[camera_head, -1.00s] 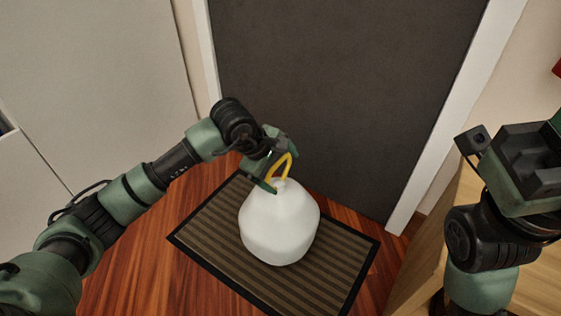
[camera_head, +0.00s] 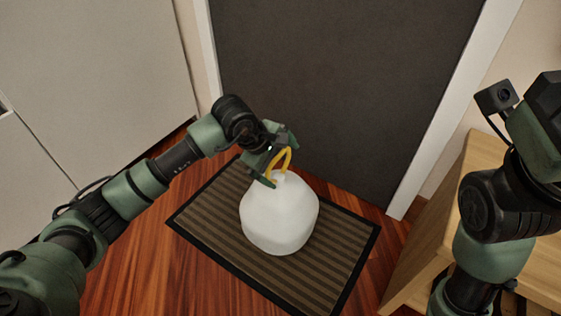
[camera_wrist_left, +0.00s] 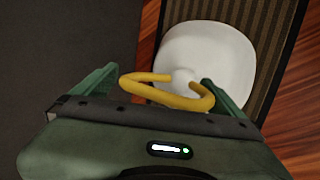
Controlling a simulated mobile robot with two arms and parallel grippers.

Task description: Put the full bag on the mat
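The full bag (camera_head: 280,215) is a white rounded sack with a stiff yellow loop handle. It is over the middle of the dark-rimmed striped brown mat (camera_head: 225,205); its underside is hidden. It also shows in the left wrist view (camera_wrist_left: 210,55). My left gripper (camera_head: 277,163) is at the handle, just above the bag. In the left wrist view, its green fingers (camera_wrist_left: 160,82) are far apart, with the handle nearly spanning the gap. Whether both fingers press on it is unclear. My right gripper (camera_head: 540,115) is at the right edge, fingers out of frame.
A dark door (camera_head: 340,90) with a white frame stands behind the mat. A light wooden cabinet (camera_head: 445,235) is to the right, beneath my right arm. Pale cupboards (camera_head: 95,70) are at the left. Reddish wood floor (camera_head: 150,260) surrounds the mat.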

